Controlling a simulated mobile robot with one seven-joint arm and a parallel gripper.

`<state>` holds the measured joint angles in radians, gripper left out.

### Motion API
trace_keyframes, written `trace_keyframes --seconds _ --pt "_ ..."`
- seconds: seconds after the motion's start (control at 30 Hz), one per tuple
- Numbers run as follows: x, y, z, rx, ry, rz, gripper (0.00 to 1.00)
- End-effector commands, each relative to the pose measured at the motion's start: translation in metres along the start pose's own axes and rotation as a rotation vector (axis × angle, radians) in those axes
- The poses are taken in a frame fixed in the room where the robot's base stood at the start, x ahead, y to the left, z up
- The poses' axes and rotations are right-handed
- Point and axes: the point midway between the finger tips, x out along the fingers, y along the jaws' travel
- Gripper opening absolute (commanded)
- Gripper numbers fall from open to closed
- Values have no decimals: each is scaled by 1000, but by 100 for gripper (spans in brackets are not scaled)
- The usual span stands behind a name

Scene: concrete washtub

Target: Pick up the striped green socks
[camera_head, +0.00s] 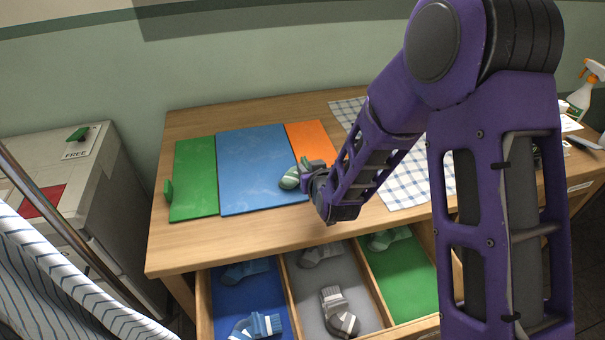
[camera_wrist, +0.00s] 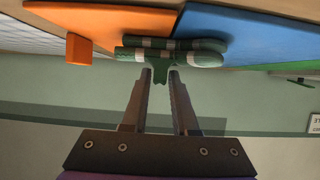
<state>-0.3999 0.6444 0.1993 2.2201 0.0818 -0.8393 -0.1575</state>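The striped green socks (camera_head: 289,180), with pale bands, are at the blue mat beside the orange mat. They also show in the wrist view (camera_wrist: 200,52), lying across the ends of my fingers. My gripper (camera_wrist: 160,76) has its two fingers a short way apart, with a green part of the socks between them and no clear gap on either side. In the head view my gripper (camera_head: 306,178) is right at the socks, and my wrist hides part of them. I cannot tell whether the socks touch the mat.
The wooden table bears a green mat (camera_head: 194,190), the blue mat (camera_head: 245,165), the orange mat (camera_head: 307,135) and a checked cloth (camera_head: 400,188). Below is an open drawer with blue (camera_head: 228,296), grey (camera_head: 302,292) and green (camera_head: 408,288) compartments holding socks. A spray bottle (camera_head: 582,95) stands far right.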

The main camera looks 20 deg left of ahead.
Motion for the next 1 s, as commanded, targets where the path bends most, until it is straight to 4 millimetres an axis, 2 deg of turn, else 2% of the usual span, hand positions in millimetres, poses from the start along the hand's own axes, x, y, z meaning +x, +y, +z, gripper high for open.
trace_keyframes --seconds 0.03,0.13,0.6,0.77,1.0 --pt "0 0 0 0 0 0 16" --pt "0 0 0 0 0 0 0" --pt "-1 0 -4 0 2 0 0" --pt "-11 0 -24 -1 5 0 0" --pt "-32 0 -68 0 7 0 0"
